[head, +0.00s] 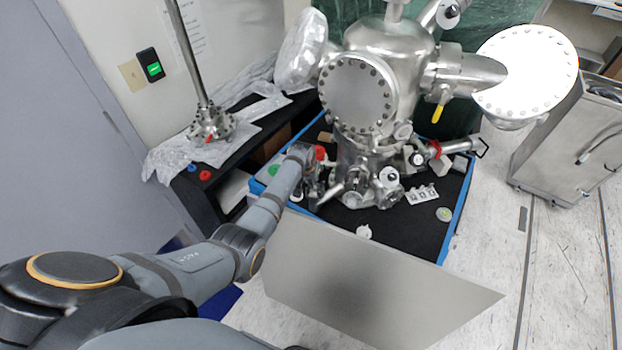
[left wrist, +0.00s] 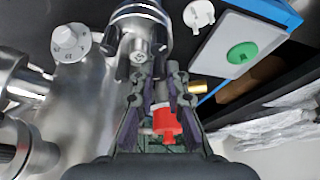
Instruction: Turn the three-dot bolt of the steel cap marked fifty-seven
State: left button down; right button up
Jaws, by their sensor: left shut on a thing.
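My left gripper (head: 303,188) reaches in beside the steel vessel's lower ports. In the left wrist view the left gripper (left wrist: 145,62) has its fingers close around a small steel bolt-like part (left wrist: 141,50). This part sits at the near side of a round steel cap (left wrist: 140,14) with a dark rim. The fingers are shut on the part, and their tips partly hide it. I cannot read the number fifty-seven or any dots. My right gripper is not in view.
The large steel vessel (head: 392,50) stands on a black, blue-edged table. A white dial (left wrist: 70,42), a red fitting (left wrist: 166,122) and a grey box with a green disc (left wrist: 241,53) are close to the gripper. A grey panel (head: 360,288) lies in front.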

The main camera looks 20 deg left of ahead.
pick_arm(q)
jog(key=shift+w+r, duration=0.1)
jog(key=c, duration=1.6)
grip_release()
jog(key=shift+c, duration=0.2)
jog(key=v, duration=1.2)
